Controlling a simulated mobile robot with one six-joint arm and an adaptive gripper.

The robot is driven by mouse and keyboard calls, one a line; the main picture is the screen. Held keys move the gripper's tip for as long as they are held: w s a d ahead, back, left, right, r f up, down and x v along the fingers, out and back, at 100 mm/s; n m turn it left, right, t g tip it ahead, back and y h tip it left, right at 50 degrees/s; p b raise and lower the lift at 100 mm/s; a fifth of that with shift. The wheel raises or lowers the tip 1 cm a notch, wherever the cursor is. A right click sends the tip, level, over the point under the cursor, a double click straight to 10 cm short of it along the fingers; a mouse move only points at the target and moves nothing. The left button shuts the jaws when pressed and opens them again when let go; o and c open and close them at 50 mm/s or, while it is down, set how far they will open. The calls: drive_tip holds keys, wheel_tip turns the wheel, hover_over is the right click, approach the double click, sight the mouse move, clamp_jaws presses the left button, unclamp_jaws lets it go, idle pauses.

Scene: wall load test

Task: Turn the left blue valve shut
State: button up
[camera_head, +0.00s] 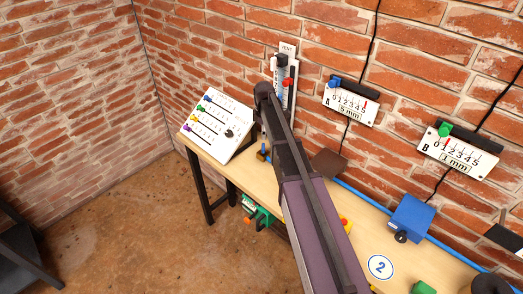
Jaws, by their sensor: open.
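A small brass-and-blue fitting (262,153) stands on the table top near its left part, right beside my arm; it may be the left blue valve, but it is too small to tell its handle position. A blue tube (365,196) runs along the back of the table to the right, partly behind my arm. My arm crosses the middle of the view, reaching up from the bottom to a dark joint in front of the wall. My gripper cannot be made out; the arm hides what lies behind it.
A white panel with coloured knobs (217,127) stands at the table's left end. A vent column (283,80) and gauges A (350,105) and B (458,152) are on the brick wall. A blue box (409,217) stands on the table (345,205).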

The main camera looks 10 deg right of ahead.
sight(263, 147)
drive_tip(key=shift+f+b, duration=3.7)
drive_tip(key=shift+f, duration=0.3)
